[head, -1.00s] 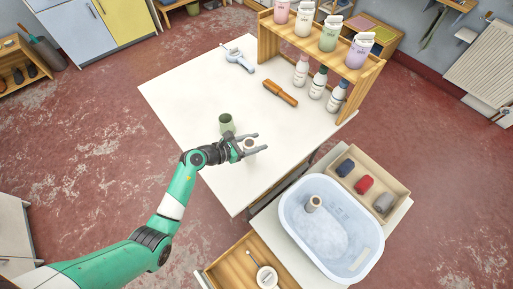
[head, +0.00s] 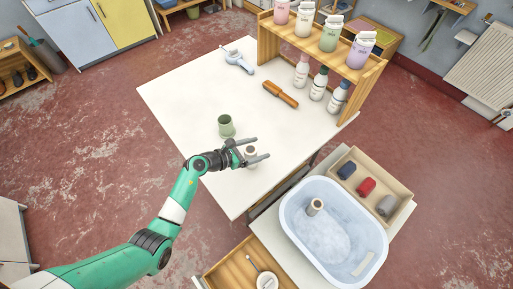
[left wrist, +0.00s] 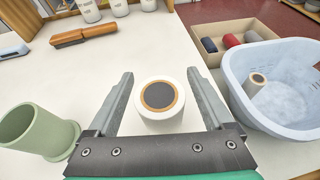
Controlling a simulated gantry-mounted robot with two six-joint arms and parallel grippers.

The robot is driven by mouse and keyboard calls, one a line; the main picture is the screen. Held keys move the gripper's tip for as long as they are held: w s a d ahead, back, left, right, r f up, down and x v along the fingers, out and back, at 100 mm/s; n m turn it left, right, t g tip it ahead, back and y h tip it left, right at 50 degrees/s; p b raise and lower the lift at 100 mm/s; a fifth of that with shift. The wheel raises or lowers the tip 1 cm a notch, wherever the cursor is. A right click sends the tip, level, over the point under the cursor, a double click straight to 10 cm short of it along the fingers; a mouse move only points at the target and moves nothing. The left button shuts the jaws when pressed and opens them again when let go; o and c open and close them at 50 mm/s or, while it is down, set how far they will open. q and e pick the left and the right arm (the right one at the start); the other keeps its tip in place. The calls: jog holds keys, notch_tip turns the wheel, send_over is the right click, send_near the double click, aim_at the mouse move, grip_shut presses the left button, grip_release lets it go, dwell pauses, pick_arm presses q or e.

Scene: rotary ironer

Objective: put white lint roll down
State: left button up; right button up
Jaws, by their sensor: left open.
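The white lint roll (left wrist: 158,104) stands upright on the white table, its round end with a dark core facing up. It also shows in the head view (head: 250,154). My left gripper (head: 260,149) is open, with one finger on each side of the roll. In the left wrist view the open fingers (left wrist: 160,90) have visible gaps to the roll. My right gripper is not in view.
A green cup (head: 226,126) stands on the table (head: 185,95) close to my left gripper. A blue tub (head: 335,262) holding another roll (head: 314,206) is at the right, beside a box (head: 403,190) of coloured rolls. A wooden-handled brush (head: 281,94) and bottles (head: 317,84) are farther back.

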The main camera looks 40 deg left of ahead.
pick_arm(q)
jog(key=shift+r, duration=0.3)
jog(key=p+v, duration=0.3)
jog(key=v, duration=0.9)
